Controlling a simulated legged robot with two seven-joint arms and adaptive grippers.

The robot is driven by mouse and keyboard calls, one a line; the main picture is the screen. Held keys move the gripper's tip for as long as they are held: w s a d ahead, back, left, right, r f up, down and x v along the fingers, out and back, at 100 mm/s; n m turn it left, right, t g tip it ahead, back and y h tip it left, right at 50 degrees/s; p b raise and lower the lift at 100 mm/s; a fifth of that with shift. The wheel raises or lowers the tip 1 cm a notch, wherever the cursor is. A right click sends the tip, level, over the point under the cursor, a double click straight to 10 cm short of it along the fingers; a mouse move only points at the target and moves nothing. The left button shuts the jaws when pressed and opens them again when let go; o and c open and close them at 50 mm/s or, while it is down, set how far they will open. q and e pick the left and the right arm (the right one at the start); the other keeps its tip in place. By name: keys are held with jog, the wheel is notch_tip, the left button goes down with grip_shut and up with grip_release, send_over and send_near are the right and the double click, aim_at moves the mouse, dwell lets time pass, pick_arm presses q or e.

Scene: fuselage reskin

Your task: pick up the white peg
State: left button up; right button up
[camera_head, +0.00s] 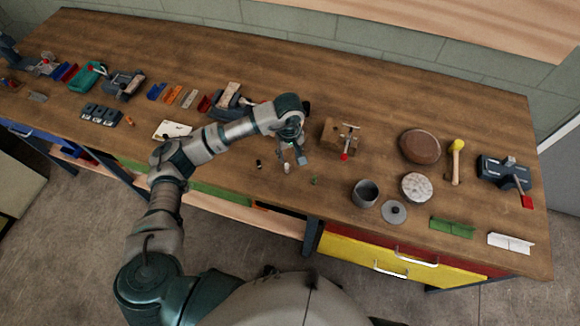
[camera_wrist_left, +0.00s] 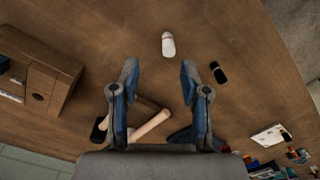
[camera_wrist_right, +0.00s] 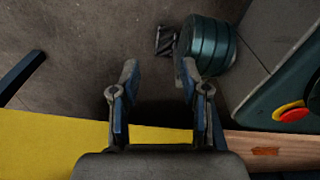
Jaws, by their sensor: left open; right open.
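The white peg (camera_head: 287,168) is on the wooden workbench (camera_head: 380,80), just below my left gripper (camera_head: 292,158) in the head view. In the left wrist view the white peg (camera_wrist_left: 168,46) lies beyond the open fingertips, close to the middle line between them. My left gripper (camera_wrist_left: 160,70) is open, with nothing between its fingertips, and it is apart from the peg. My right gripper (camera_wrist_right: 158,70) is open and empty over the floor, near a yellow surface. I cannot make it out in the head view.
A grey cup (camera_head: 365,193) stands further right.

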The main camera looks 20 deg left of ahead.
aim_at(288, 165)
pick_arm(q)
jog(key=shift+s+a+f, duration=0.2)
jog(key=shift+a+f, duration=0.3)
jog(key=shift+f, duration=0.1)
jog(key=f, duration=0.3)
jog(key=f+p, duration=0.1)
jog(key=shift+s+f, duration=0.3)
jog(key=shift+d+f, duration=0.15)
jog(key=shift+d, duration=0.3)
jog(key=c, duration=0.8)
jog(key=shift+a, duration=0.1)
grip_shut()
jog(key=shift+a, duration=0.4)
pick_arm(e)
jog(key=shift+s+a+f, duration=0.1)
jog(key=shift+s+a, duration=0.05)
jog(key=shift+s, duration=0.55)
jog(key=shift+s+a, duration=0.15)
jog(key=shift+s, duration=0.5)
